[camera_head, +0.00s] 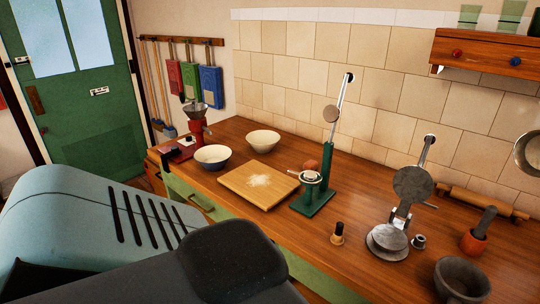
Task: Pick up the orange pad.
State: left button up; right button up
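I cannot pick out an orange pad for sure in the head view. An orange cup-like base (473,243) with a dark grey top stands near the right end of the counter. Neither gripper shows in the frame. A large blue-grey and dark part of my own body fills the lower left and hides the floor and part of the counter front.
A wooden board (246,192) with white powder lies mid-counter, beside a blue bowl (212,157) and a cream bowl (263,140). A grey disc press (412,185), a stone mortar (461,281) and a rolling pin (480,202) are right. A green door (85,120) stands left.

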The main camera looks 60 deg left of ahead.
aim_at(312, 164)
jog(key=j+u, duration=0.1)
jog(key=u, duration=1.4)
jog(key=z, duration=0.5)
jog(key=j+z, duration=1.1)
jog(key=j, duration=0.2)
jog(key=k+j+z, duration=0.2)
jog(key=j, duration=0.2)
jog(key=k+j, duration=0.1)
jog(key=j, duration=0.3)
jog(key=k+j, duration=0.1)
jog(key=j, duration=0.35)
jog(key=k+j, duration=0.1)
jog(key=j, duration=0.3)
jog(key=z, duration=0.05)
